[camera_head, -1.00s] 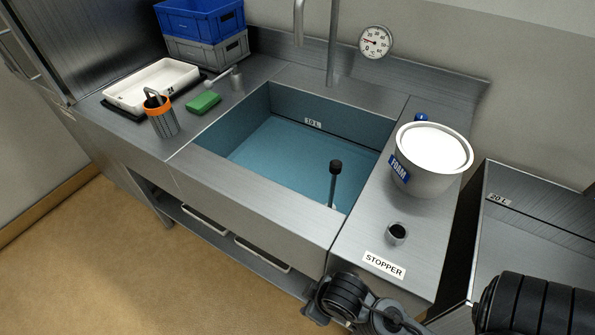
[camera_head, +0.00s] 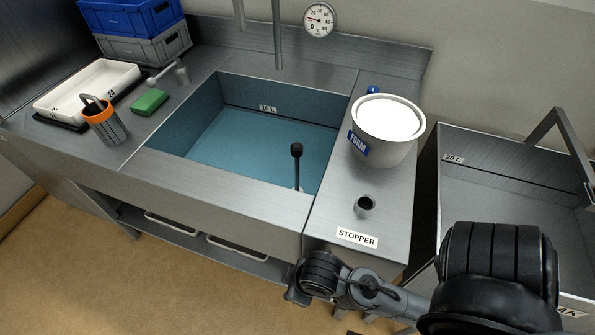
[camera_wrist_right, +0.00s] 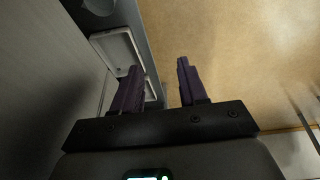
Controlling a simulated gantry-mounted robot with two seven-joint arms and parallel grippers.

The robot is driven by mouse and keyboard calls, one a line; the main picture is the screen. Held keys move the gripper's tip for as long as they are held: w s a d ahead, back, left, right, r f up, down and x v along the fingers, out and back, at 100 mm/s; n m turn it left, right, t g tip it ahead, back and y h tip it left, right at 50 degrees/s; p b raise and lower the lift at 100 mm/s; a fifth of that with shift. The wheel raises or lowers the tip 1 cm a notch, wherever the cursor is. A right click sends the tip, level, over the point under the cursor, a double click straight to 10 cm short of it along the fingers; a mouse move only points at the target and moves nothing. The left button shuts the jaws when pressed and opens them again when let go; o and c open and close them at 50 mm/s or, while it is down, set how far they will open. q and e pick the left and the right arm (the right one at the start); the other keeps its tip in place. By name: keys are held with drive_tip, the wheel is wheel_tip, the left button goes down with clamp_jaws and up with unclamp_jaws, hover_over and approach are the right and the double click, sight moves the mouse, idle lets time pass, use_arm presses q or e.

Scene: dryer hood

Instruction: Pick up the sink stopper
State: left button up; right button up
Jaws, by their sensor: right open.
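My left gripper is in neither view.
A green sponge (camera_head: 149,102), orange-rimmed basket (camera_head: 107,126) and white tray (camera_head: 62,95) are left. A second basin (camera_head: 500,190) is right.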

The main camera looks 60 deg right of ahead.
idle(0.4)
drive_tip(key=o, duration=0.4)
drive_tip(key=shift+r, duration=0.1)
